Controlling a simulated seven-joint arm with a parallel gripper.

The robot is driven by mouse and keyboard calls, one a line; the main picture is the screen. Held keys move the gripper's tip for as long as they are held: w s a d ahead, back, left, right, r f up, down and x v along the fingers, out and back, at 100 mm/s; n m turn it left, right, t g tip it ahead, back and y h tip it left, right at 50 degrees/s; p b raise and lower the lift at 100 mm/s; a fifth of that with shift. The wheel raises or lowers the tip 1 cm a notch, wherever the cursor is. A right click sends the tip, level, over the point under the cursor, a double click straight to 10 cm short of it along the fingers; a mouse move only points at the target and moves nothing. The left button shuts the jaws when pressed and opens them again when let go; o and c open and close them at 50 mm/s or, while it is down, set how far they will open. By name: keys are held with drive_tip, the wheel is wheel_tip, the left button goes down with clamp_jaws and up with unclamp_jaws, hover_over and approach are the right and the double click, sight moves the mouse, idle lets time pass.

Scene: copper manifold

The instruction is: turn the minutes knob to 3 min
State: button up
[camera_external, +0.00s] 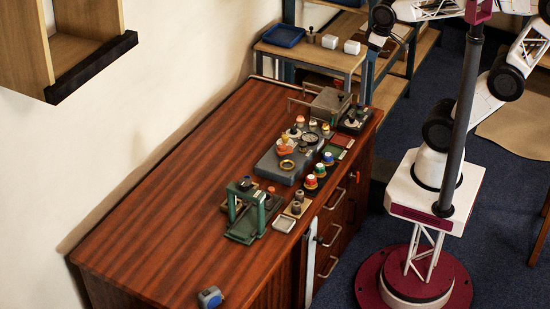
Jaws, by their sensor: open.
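A grey panel box (268,166) lies near the right edge of the wooden worktop. It carries an orange-and-white knob (285,146), a smaller red-topped knob (295,131), a round dial (309,140) and a brass-coloured ring (287,165). I cannot tell which of these is the minutes knob, and no markings or settings are readable at this size. My gripper (376,42) is small at the top, at the end of my wrist, in front of the shelves. It is open, far from the panel and touching nothing there. Its fingers are hard to make out.
A green press-like stand (246,210) stands in front of the panel. Several coloured knobs or buttons line the worktop's right edge. A metal box with a handle (328,104) is behind. A blue item (210,297) lies at the near edge. The worktop's left side (165,215) is clear.

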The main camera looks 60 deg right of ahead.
drive_tip(key=w+d+f+n+g, duration=0.1)
drive_tip(key=w+d+f+n, duration=0.1)
drive_tip(key=w+f+n, duration=0.3)
drive_tip(key=w+d+f+n, duration=0.2)
drive_tip(key=w+f+n, duration=0.1)
drive_tip(key=f+n, duration=0.35)
drive_tip(key=n+g, duration=0.2)
drive_tip(key=n, duration=1)
hover_over(352, 117)
wheel_tip(352, 117, down, 16)
drive_tip(key=shift+f, duration=0.2)
drive_tip(key=shift+d+f+n, duration=0.15)
drive_tip(key=shift+f+n, duration=0.1)
drive_tip(key=shift+f, duration=0.05)
drive_tip(key=shift+f, duration=3.9)
drive_tip(key=c, duration=0.9)
drive_tip(key=shift+c, duration=0.2)
